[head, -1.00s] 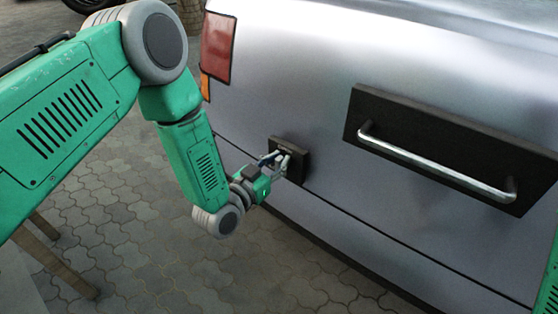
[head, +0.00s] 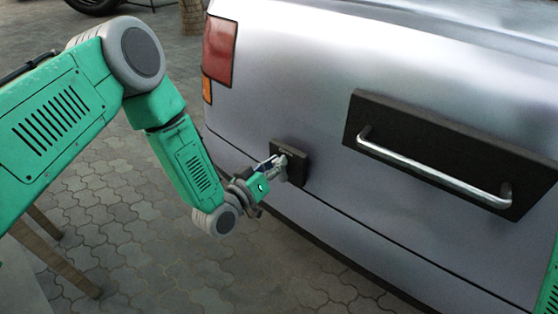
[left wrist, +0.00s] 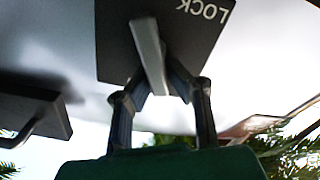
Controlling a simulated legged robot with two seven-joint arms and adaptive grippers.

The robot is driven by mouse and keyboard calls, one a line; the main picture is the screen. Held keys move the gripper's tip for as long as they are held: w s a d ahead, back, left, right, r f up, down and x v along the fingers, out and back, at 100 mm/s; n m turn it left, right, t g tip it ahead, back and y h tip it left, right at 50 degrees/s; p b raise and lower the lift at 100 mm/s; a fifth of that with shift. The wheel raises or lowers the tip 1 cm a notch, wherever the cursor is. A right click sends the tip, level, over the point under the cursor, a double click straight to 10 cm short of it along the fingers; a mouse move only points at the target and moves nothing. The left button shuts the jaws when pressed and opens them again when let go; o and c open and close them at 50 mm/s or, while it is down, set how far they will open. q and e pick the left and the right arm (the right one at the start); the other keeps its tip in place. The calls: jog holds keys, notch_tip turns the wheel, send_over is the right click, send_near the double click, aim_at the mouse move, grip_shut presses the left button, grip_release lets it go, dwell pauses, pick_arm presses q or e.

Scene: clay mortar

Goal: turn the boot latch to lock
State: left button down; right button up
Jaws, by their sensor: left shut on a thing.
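The boot latch is a grey lever (left wrist: 147,48) on a square black plate (left wrist: 112,40), which carries the word LOCK in white. The plate (head: 299,172) also shows in the head view, low on the silver boot, left of the large handle. My left gripper (head: 275,163) is at the plate. In the left wrist view its two fingers (left wrist: 166,86) close on the lower end of the lever. The lever slants slightly in that view and does not point at the word LOCK. In the head view the gripper hides part of the lever. My right gripper is out of view.
A chrome bar handle (head: 435,168) on a black panel (head: 381,108) sticks out from the boot to the right of the latch. A red tail light (head: 219,48) is at the car's left corner. The paved floor (head: 120,215) below my left arm is mostly clear.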

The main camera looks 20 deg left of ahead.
pick_arm(q)
jog(key=n, duration=0.2)
jog(key=shift+a+f+n, duration=0.3)
jog(key=shift+a+n, duration=0.05)
jog(key=shift+n, duration=0.05)
jog(key=n, duration=0.2)
jog(key=shift+w+a+f+n, duration=0.1)
jog(key=shift+a+f+n, duration=0.15)
jog(key=shift+n, duration=0.15)
jog(key=shift+a+f+n+b, duration=0.1)
jog(key=shift+f+n+b, duration=0.25)
jog(key=shift+n, duration=0.8)
jog(key=shift+a+f+n+b, duration=0.15)
jog(key=shift+n+b, duration=0.35)
jog(key=shift+n, duration=0.7)
jog(key=shift+d+f+n+b, duration=0.1)
jog(key=shift+f+n+b, duration=0.3)
jog(key=shift+n, duration=0.75)
jog(key=c, duration=1.5)
grip_release()
jog(key=shift+a+r, duration=0.1)
jog(key=shift+c, duration=0.2)
jog(key=shift+r, duration=0.1)
